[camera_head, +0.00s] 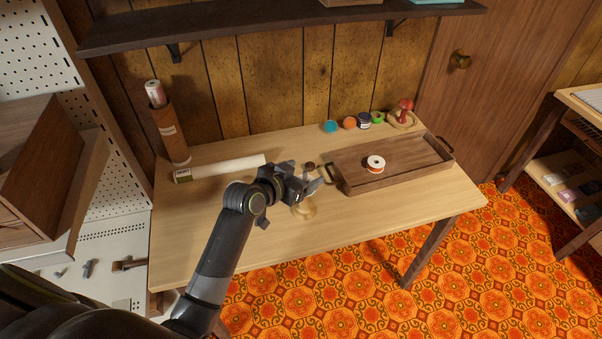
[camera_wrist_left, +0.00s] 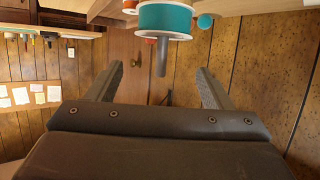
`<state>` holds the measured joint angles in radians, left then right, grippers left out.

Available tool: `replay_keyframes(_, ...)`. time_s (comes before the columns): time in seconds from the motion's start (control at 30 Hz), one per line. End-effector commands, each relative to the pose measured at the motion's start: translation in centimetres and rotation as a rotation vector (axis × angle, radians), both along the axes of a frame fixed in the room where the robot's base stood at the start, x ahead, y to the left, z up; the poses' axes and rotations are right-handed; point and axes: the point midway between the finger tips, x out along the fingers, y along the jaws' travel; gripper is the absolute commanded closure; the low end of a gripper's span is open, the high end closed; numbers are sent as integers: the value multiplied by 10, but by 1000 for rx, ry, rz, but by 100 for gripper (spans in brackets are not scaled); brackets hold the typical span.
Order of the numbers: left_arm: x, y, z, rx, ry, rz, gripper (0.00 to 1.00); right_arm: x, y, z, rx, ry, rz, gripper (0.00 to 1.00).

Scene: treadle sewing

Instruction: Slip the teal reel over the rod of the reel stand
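The reel stand (camera_head: 303,211) has a round pale base near the front middle of the table. The teal reel (camera_wrist_left: 165,20), with white rims, is at the top of the left wrist view, which looks upside down. The grey rod (camera_wrist_left: 162,60) sticks out of the reel, so the reel appears to be around it. My left gripper (camera_head: 311,185) is right at the stand and hides the reel in the head view. Its fingers (camera_wrist_left: 158,82) are spread on either side of the rod's free end, apart from the reel. My right gripper is not in view.
A wooden tray (camera_head: 345,184) with a white-rimmed reel (camera_head: 375,163) stands to the right. Several thread balls (camera_head: 349,123) and a red mushroom (camera_head: 404,106) line the back edge. A paper roll (camera_head: 222,168) and a brown tube (camera_head: 169,130) are at the left. The front right is clear.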

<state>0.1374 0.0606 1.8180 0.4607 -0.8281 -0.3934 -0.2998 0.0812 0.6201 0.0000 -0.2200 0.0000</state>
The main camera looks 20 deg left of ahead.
Motion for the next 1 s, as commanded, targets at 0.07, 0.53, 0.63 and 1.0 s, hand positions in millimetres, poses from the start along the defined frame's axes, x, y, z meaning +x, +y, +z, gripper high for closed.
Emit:
replay_keyframes(0.07,0,0,0,0,0,0,26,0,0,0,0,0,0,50)
replay_keyframes(0.53,-27,10,10,2,0,1,26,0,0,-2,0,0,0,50)
replay_keyframes(0.63,-42,17,17,4,0,1,26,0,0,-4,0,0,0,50)
replay_keyframes(1.0,-105,40,45,6,0,-1,26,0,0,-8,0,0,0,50)
